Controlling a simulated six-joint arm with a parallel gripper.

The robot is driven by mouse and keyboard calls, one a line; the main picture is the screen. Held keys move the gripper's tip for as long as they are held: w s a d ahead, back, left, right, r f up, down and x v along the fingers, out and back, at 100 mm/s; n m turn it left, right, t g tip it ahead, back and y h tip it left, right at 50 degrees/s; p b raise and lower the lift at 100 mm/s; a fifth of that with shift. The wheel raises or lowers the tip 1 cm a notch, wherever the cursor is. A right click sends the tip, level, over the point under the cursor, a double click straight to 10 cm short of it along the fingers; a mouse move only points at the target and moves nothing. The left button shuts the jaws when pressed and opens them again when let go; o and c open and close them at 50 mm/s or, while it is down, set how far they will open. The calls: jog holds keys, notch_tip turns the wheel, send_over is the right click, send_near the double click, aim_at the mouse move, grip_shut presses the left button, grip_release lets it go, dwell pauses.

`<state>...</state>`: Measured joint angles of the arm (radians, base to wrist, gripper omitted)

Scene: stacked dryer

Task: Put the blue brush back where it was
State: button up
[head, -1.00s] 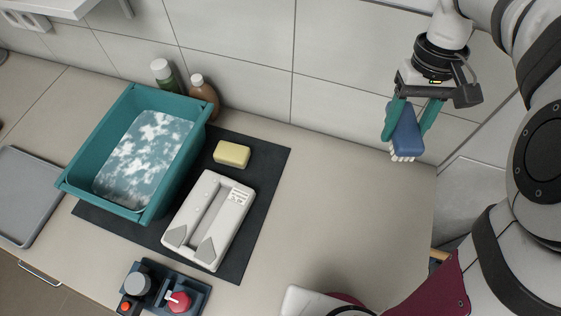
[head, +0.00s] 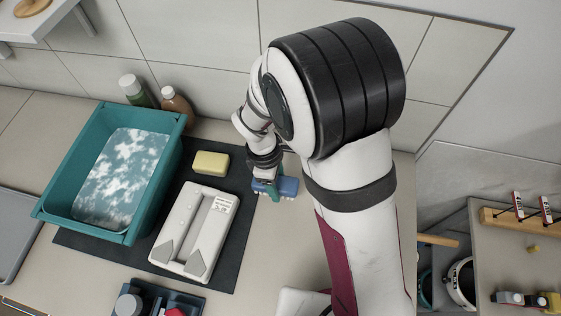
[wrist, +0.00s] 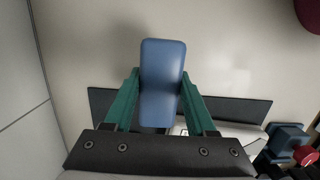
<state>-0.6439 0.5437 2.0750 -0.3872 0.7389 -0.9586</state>
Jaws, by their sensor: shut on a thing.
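The blue brush (head: 288,186) is held in my gripper (head: 270,187), just right of the dark mat's upper right side. In the wrist view the brush (wrist: 162,70) lies lengthwise between the teal fingers of my gripper (wrist: 160,82), which are closed on its sides. Pale bristles show along the brush's lower edge in the head view. My arm hides part of the counter to the right. Whether the brush touches the counter is not clear.
A teal basin (head: 50,190) of foamy water and a white slotted device (head: 165,240) stand on the dark mat (head: 225,262). A yellow sponge (head: 210,163) lies near the gripper. Two bottles (head: 175,105) stand behind. A side shelf (head: 500,260) is at far right.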

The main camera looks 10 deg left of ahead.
notch_tip(320, 180, down, 3)
jog(key=shift+f, duration=0.15)
jog(key=shift+f, duration=0.15)
jog(key=shift+f, duration=0.2)
jog(key=o, duration=1.3)
